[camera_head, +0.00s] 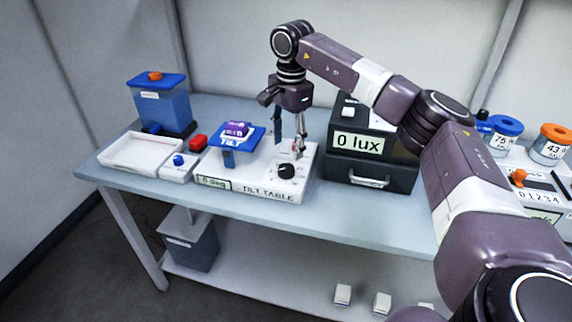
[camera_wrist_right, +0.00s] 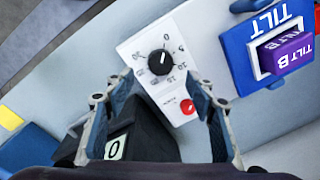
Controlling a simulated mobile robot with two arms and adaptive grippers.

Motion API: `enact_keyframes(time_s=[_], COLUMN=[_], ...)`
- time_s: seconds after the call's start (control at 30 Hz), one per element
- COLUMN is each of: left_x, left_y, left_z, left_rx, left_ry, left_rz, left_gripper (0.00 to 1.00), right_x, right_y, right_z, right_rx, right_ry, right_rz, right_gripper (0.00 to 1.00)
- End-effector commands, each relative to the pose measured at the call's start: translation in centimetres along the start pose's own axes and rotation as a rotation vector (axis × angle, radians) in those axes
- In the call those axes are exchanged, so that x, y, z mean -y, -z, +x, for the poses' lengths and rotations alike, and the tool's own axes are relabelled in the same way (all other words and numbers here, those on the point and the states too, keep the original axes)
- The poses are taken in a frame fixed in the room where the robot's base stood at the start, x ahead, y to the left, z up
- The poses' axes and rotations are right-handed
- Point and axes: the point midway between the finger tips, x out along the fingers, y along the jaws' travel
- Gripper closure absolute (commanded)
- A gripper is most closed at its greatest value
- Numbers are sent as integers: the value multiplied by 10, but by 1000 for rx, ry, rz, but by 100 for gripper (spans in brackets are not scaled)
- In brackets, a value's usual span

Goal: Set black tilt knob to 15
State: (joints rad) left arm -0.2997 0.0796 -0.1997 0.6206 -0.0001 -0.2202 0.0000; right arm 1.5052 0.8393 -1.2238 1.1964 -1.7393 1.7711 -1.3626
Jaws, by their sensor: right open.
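The black tilt knob (camera_head: 286,171) sits on the white tilt table base (camera_head: 254,193), at its front right. The base's display (camera_head: 213,182) reads 0 deg. In the wrist view the knob (camera_wrist_right: 161,62) has a short white pointer mark and a printed scale around it; 0 is at the top of the picture and 15 at the lower right. My right gripper (camera_head: 288,143) is open and empty, pointing down above and behind the knob. In the wrist view its fingertips (camera_wrist_right: 162,92) are spread, with the knob beyond them. My left gripper is in neither view.
A blue tilt platform (camera_head: 228,140) carries a purple block (camera_head: 237,129) left of the knob. A red button (camera_wrist_right: 187,106) is on the base near the knob. A black box (camera_head: 372,176) reading 0 lux stands close on the right. A white tray (camera_head: 142,153) lies left.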

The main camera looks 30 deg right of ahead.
Motion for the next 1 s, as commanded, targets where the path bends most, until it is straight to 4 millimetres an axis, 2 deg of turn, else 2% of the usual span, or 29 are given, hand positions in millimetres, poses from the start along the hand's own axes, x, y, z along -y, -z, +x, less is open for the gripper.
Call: enact_keyframes(time_s=[0.4, 0.5, 0.87, 1.0], left_x=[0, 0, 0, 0], left_y=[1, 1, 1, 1], left_z=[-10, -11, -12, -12], left_rx=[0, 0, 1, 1], left_ry=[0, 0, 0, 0], left_rz=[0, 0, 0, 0], left_gripper=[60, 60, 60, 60], right_x=[-1, -1, 0, 0], right_y=[0, -1, -1, -1], right_z=[60, 69, 76, 76], right_rx=[0, 1, 1, 1], right_ry=[-4, -3, 0, 0], right_rz=[0, 0, 0, -1], right_gripper=[49, 49, 49, 64])
